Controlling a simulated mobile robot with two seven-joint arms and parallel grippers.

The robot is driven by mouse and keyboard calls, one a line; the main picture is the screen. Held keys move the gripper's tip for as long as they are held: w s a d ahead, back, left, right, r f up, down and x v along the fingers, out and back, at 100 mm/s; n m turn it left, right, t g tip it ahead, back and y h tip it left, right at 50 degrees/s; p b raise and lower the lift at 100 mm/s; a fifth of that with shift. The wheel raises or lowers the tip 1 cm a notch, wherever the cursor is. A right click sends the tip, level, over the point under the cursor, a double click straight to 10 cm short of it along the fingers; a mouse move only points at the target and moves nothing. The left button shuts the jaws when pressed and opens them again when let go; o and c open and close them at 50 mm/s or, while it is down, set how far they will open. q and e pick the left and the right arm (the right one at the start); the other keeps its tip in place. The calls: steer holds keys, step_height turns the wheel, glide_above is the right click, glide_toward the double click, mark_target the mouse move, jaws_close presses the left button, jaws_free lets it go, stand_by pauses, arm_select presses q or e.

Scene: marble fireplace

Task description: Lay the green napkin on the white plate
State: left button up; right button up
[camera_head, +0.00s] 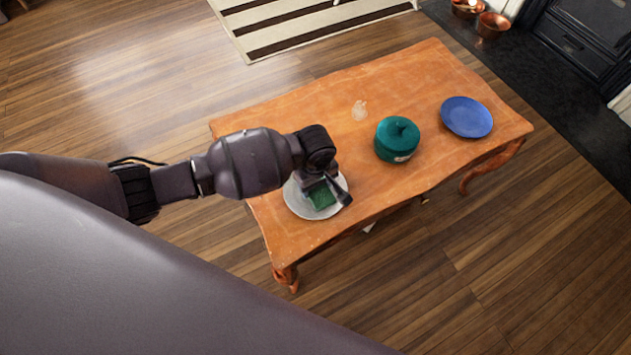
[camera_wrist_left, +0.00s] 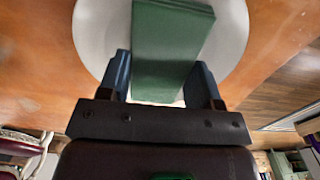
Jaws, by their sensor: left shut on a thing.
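The green napkin (camera_head: 322,197) is a folded dark green rectangle, over the white plate (camera_head: 294,205) at the near left end of the table. My left gripper (camera_head: 327,190) is shut on the napkin, above the plate. In the left wrist view the napkin (camera_wrist_left: 172,40) lies between the two fingers (camera_wrist_left: 162,82) and reaches across the plate (camera_wrist_left: 232,38). I cannot tell whether the napkin touches the plate. The gripper and wrist hide part of the plate in the head view. My right gripper is not in view.
Copper pots (camera_head: 491,26) stand by the hearth at the back right. A striped rug (camera_head: 290,25) lies behind the table.

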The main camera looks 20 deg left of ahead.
arm_select(q)
steer(key=shift+f, duration=0.15)
steer(key=o, duration=0.9)
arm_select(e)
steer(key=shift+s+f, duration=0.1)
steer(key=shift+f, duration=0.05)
arm_select(q)
step_height(320, 180, up, 5)
steer(key=shift+w+f+p, duration=0.1)
steer(key=shift+w+p, duration=0.05)
steer(key=shift+p, duration=0.7)
step_height(320, 180, up, 8)
steer(key=p, duration=0.3)
steer(key=shift+s+f, duration=0.2)
steer(key=shift+s, duration=0.05)
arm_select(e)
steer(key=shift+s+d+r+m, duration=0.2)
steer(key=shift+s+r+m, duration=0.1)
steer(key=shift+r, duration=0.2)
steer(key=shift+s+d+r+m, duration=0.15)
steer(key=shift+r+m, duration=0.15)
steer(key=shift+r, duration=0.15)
